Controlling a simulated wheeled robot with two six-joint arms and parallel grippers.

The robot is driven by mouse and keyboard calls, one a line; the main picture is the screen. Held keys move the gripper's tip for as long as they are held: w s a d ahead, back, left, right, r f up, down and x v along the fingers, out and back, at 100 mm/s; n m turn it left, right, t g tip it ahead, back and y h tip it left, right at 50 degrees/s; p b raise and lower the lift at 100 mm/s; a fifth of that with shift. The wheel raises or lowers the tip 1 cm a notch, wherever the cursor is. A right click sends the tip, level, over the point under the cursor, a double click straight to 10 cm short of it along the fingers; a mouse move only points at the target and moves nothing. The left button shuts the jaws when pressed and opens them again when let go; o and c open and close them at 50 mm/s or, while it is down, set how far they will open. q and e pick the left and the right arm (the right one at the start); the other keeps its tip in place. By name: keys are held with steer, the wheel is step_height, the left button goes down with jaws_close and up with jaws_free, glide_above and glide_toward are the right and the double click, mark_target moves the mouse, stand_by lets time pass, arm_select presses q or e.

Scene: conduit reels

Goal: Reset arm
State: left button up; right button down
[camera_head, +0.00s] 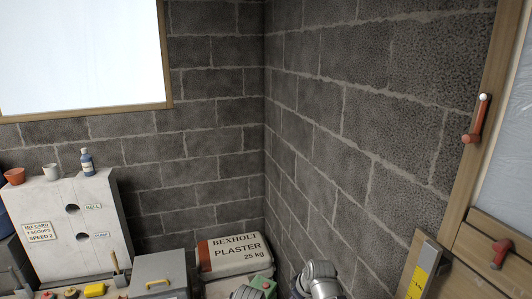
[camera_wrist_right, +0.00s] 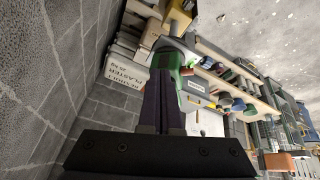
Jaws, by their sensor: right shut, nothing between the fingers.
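My right gripper (camera_wrist_right: 163,84) shows in the right wrist view with its two dark fingers together and nothing between them. Its tips point toward a green object (camera_wrist_right: 168,60) near the bench; I cannot tell the gap between them. In the head view, part of my arm, grey and black, shows at the bottom edge right of centre, and its gripper is out of the picture. My left gripper is not in either view.
A plaster bag (camera_head: 232,253) lies in the corner by block walls (camera_head: 340,110). A wooden frame with red handles (camera_head: 473,137) and a yellow level (camera_head: 421,272) are right.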

steer(key=s+d+f+m+g+h, duration=0.2)
steer(key=s+d+f+m+g, duration=0.15)
steer(key=s+d+m, duration=0.65)
steer(key=s+a+f+n+b, duration=0.2)
steer(key=a+f+b, duration=0.4)
steer(key=f+b, duration=0.3)
steer(key=s+a+f+n+g+h+b, duration=0.1)
steer(key=s+a+f+n+b, duration=0.2)
steer(key=f+b, duration=0.6)
steer(key=s+a+b, duration=0.1)
steer(key=s+a, duration=0.1)
steer(key=a, duration=0.1)
steer(key=shift+a+n, duration=0.3)
steer(key=shift+a, duration=0.1)
steer(key=shift+s, duration=0.1)
